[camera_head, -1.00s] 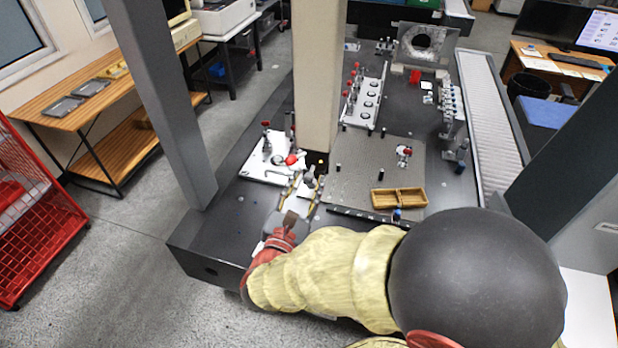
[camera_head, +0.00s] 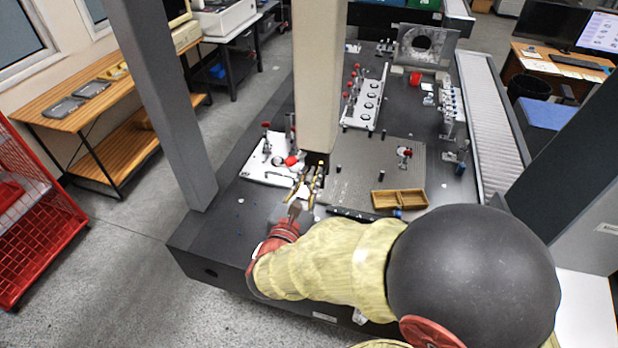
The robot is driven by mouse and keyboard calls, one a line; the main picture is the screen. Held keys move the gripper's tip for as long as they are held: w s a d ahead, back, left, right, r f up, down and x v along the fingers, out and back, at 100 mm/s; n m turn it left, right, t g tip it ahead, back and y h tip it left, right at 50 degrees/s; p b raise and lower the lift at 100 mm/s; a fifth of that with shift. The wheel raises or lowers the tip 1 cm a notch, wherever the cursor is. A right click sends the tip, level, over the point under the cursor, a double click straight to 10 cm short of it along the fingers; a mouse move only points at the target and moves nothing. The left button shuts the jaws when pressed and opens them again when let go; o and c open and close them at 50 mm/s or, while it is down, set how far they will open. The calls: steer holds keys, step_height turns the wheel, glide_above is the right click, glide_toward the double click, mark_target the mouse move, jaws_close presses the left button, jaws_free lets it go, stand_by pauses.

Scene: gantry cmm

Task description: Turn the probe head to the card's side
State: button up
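The pale vertical column (camera_head: 318,75) comes down over the dark table. At its lower end is a small dark part with a yellow spot (camera_head: 321,164), which may be the probe head; its facing is too small to tell. My gripper (camera_head: 312,172), with yellowish fingers, is just in front of the column's foot, its fingertips close to that dark part. The fingers stand a little apart. I cannot tell whether they touch or hold anything. I cannot make out a card for sure.
A white plate (camera_head: 255,173) with red-knobbed clamps lies left of my gripper. A grey perforated plate (camera_head: 350,188) lies to the right, with a wooden tray (camera_head: 399,207) on its near edge. A grey post (camera_head: 165,100) stands at left. The table's front left corner is bare.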

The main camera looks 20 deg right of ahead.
jaws_close()
